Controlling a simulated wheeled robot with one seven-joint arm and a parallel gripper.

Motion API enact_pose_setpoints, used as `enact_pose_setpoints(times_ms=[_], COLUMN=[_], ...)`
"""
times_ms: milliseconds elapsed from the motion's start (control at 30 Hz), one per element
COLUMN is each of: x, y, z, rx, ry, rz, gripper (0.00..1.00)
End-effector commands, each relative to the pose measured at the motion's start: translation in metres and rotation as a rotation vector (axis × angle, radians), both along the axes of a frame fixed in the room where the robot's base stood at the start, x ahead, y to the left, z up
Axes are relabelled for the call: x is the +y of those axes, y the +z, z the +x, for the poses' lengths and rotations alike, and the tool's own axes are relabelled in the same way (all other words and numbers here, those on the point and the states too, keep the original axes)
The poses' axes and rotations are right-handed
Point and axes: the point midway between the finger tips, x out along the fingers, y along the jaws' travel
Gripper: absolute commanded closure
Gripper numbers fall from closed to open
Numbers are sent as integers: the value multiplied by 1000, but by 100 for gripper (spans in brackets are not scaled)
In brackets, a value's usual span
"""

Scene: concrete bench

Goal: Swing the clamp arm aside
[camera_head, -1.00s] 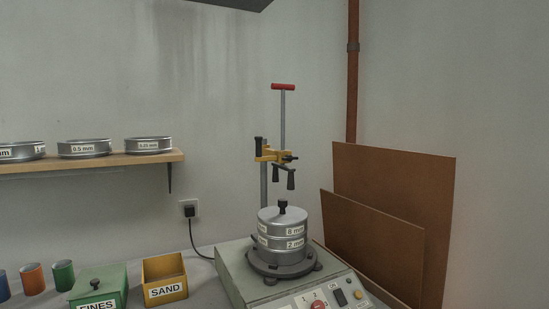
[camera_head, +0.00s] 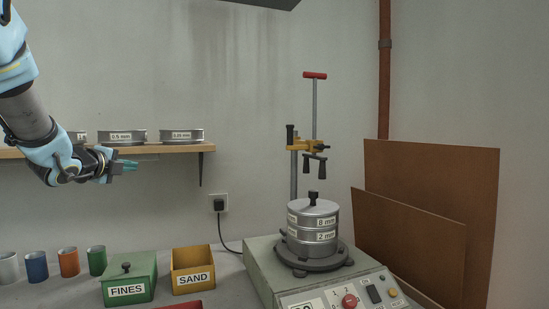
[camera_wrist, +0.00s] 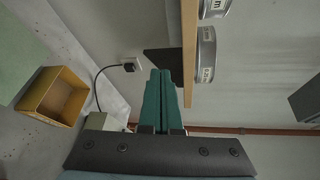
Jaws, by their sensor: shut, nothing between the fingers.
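The yellow clamp arm (camera_head: 309,146) sits on a grey upright post (camera_head: 293,175) behind the sieve shaker (camera_head: 258,268). A rod with a red T-handle (camera_head: 315,75) rises through it, and dark grips hang below. The clamp arm stands above a stack of sieves (camera_head: 313,236) with a black-knobbed lid, with a gap between them. My gripper (camera_head: 131,165) is at the left, in front of the shelf and well left of the clamp. Its green fingers (camera_wrist: 164,100) are closed together and empty in the wrist view. The clamp cannot be made out in the wrist view.
A wooden shelf (camera_head: 180,149) holds sieves on the wall near my gripper. Below stand a green FINES box (camera_head: 128,284), a yellow SAND box (camera_head: 193,272) and several coloured cups. Brown boards (camera_head: 430,205) lean at right. The space between gripper and clamp is clear.

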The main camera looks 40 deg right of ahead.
Motion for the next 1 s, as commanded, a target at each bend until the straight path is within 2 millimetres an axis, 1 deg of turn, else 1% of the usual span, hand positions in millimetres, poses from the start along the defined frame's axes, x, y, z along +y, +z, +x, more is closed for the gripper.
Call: enact_pose_setpoints(times_ms=[33, 67, 100, 167, 200, 267, 300, 333, 400, 500, 600, 700, 1000], x=[-33, -50, -72, -101, -118, -139, -150, -157, -168, -176, -179, -179, -179], y=[9, 17, 27, 39, 44, 49, 51, 52, 52, 51, 50, 50, 50], z=[-8, -16, -27, -50, -66, -91, -108, -120, -145, -171, -186, -192, -192], rx=[-147, -241, -367, -554, -676, -848, -953, -1025, -1175, -1329, -1417, -1452, -1454], ry=[-129, -206, -304, -450, -540, -666, -740, -790, -893, -998, -1055, -1078, -1079], rz=[47, 75, 108, 148, 166, 185, 191, 192, 186, 169, 153, 145, 144], gripper=[100, 100, 100, 100, 100, 100, 100, 100, 100, 100, 100, 100, 100])
